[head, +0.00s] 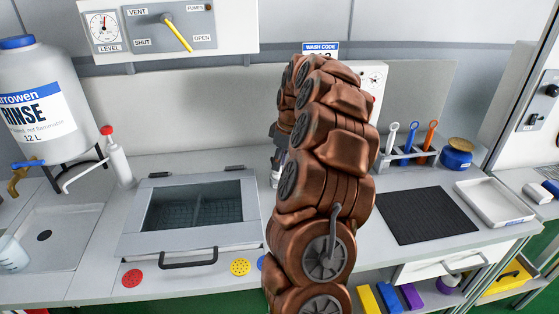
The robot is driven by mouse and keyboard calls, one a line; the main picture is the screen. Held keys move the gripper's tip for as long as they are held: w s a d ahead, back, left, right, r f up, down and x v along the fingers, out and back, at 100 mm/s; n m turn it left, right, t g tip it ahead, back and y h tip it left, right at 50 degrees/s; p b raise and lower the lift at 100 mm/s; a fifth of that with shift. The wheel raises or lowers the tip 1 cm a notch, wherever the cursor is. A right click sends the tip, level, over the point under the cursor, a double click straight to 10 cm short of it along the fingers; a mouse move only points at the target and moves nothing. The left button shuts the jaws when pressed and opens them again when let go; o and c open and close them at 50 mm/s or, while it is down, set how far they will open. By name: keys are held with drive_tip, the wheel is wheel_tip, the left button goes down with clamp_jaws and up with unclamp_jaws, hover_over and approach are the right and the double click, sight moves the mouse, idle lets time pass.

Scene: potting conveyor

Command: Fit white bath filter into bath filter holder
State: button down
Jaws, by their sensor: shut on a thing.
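I cannot make out a white filter in the head view. Three perforated discs lie along the counter's front edge: a red disc (131,278), a yellow disc (240,267) and a blue disc (262,262), the last partly covered by my arm. The bath (132,238) is a pale box with a glass lid, closed, with a dark handle at its front. I cannot pick out the filter holder. My copper arm rises through the middle of the picture and hides my gripper and whatever it holds.
A large rinse tank (30,95) and a sink (45,237) are at left, with a white bottle (119,163) beside them. Right of my arm are a dark mat (425,214), a rack of coloured tools (408,155), a blue jar (457,156) and a white tray (500,200).

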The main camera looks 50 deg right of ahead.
drive_tip(key=shift+f, duration=0.1)
drive_tip(key=c, duration=0.8)
unclamp_jaws()
drive_tip(key=v, duration=1.2)
drive_tip(key=shift+w+a, duration=0.1)
drive_tip(key=shift+a, duration=0.05)
